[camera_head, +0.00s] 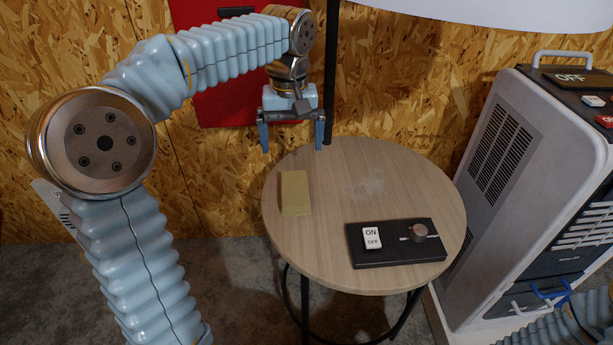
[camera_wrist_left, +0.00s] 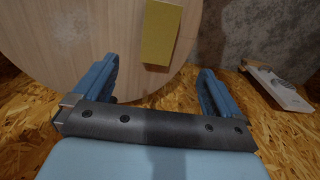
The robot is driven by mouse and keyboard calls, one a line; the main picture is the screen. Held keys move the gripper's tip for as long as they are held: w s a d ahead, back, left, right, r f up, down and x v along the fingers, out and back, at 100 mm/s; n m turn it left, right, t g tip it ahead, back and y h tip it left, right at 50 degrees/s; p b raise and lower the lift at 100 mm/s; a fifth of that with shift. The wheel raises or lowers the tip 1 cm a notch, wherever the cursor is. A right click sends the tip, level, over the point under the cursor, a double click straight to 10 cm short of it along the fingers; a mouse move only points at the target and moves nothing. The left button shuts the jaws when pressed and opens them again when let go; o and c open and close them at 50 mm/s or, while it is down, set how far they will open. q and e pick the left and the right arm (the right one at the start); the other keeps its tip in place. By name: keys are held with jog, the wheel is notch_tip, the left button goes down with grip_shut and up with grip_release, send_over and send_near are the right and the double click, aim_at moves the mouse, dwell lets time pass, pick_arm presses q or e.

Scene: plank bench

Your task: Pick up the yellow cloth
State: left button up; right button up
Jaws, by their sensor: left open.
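The yellow cloth (camera_head: 295,193) lies as a flat folded rectangle on the left part of the round wooden table (camera_head: 333,177). My left gripper (camera_head: 291,137) is open and empty, above and behind the cloth at the table's far edge. In the left wrist view the cloth (camera_wrist_left: 162,32) shows ahead of the open fingers (camera_wrist_left: 158,70), roughly in line with the gap between them and apart from them. My right gripper does not show; only part of my right arm shows at the bottom right.
A black panel (camera_head: 372,257) with an ON/OFF switch (camera_head: 371,238) and a round knob (camera_head: 419,231) lies at the table's front right. A dark pole (camera_head: 331,70) stands behind the table. A grey cabinet (camera_head: 500,200) stands on the right. The table's middle is clear.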

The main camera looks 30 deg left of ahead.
pick_arm(q)
jog(key=b, duration=0.2)
send_over(294, 185)
notch_tip(294, 185, down, 8)
jog(key=shift+r, duration=0.15)
notch_tip(294, 185, down, 6)
jog(key=shift+w+r, duration=0.1)
jog(key=shift+c, duration=0.5)
jog(key=c, duration=1)
